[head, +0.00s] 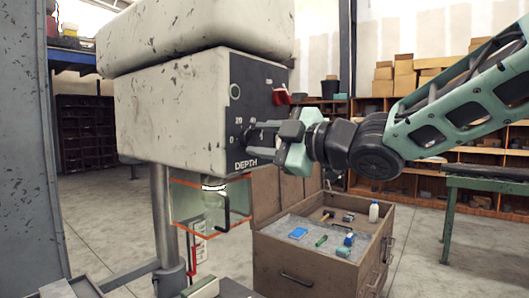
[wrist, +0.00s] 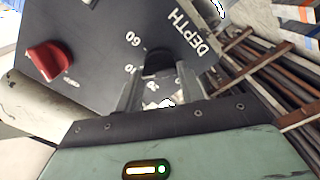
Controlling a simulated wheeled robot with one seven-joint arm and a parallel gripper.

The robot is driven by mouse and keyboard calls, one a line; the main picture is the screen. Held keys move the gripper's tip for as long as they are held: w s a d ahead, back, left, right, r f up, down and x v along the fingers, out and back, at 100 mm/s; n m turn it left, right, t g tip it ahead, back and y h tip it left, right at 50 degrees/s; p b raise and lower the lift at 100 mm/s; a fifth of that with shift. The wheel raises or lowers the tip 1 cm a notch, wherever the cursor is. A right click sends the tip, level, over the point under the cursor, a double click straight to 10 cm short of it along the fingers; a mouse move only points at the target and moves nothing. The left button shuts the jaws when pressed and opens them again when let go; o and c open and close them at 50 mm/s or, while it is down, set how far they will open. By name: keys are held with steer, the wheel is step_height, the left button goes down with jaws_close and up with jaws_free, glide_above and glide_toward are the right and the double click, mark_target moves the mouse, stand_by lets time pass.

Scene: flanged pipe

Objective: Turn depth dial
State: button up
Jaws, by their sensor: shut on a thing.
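The depth dial (wrist: 159,59) is a dark knob on the black panel (wrist: 95,50) of a worn, pale machine head (head: 170,105). White numbers, 60 among them, and the word DEPTH are printed around it in the wrist view. My gripper (wrist: 158,88) is shut on the dial, one finger on each side. In the head view my gripper (head: 262,136) reaches the panel from the right and hides most of the dial. The dial's exact setting cannot be read.
A red knob (wrist: 48,60) sits on the same panel; it also shows in the head view (head: 281,97). An orange-edged clear guard (head: 205,200) hangs below the machine head. An open drawer cabinet (head: 310,262) with small items stands below, and a green bench (head: 485,183) at right.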

stand_by(0.4)
steer(key=o, duration=1)
steer(key=b+v, duration=0.1)
steer(key=v, duration=1.6)
steer(key=shift+s, duration=0.2)
steer(key=shift+d, duration=0.15)
